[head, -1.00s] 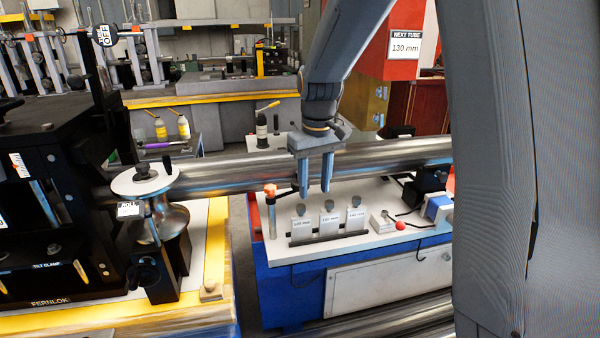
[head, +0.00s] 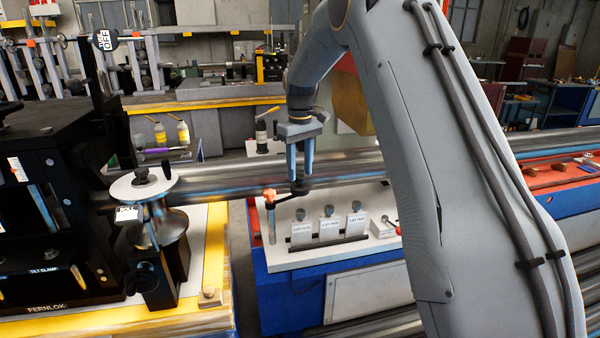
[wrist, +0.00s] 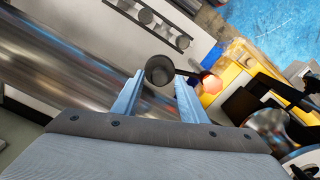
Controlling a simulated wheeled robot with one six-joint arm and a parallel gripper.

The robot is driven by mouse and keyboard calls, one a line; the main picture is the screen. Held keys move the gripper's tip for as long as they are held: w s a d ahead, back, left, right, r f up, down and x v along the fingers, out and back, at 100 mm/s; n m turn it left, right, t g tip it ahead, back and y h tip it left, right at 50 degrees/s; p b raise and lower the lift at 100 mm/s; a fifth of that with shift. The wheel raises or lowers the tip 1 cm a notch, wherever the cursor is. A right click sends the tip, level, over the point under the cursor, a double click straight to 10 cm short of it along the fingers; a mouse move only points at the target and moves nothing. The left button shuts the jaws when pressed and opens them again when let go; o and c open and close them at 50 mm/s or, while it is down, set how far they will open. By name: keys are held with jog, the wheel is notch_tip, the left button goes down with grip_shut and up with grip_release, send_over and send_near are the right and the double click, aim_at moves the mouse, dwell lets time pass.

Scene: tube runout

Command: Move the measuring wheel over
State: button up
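The measuring wheel appears to be the small dark round part (head: 300,187) on a thin dark arm beside the long steel tube (head: 345,166). That arm runs left to a post with an orange cap (head: 270,194). My gripper (head: 301,178) points down at the dark part in the head view, its two blue-grey fingers on either side. In the wrist view, the dark round top (wrist: 160,70) sits between the fingertips (wrist: 158,88), close to both. Whether the fingers press on it cannot be told.
Several labelled gauge blocks (head: 329,229) stand in a row on the white bench top (head: 285,258), in front of the tube. A black machine (head: 55,210) with a round white-topped roller (head: 143,184) stands at left. My arm covers the bench's right part.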

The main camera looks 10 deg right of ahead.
jog(key=shift+f, duration=1.15)
grip_shut()
jog(key=shift+s, duration=0.1)
jog(key=s+a+m+p, duration=0.2)
jog(key=s+m+p, duration=0.2)
jog(key=s+m, duration=0.6)
jog(key=shift+s+a+m, duration=0.15)
jog(key=shift+s+m, duration=0.15)
jog(key=shift+m, duration=1.1)
jog(key=shift+r, duration=0.1)
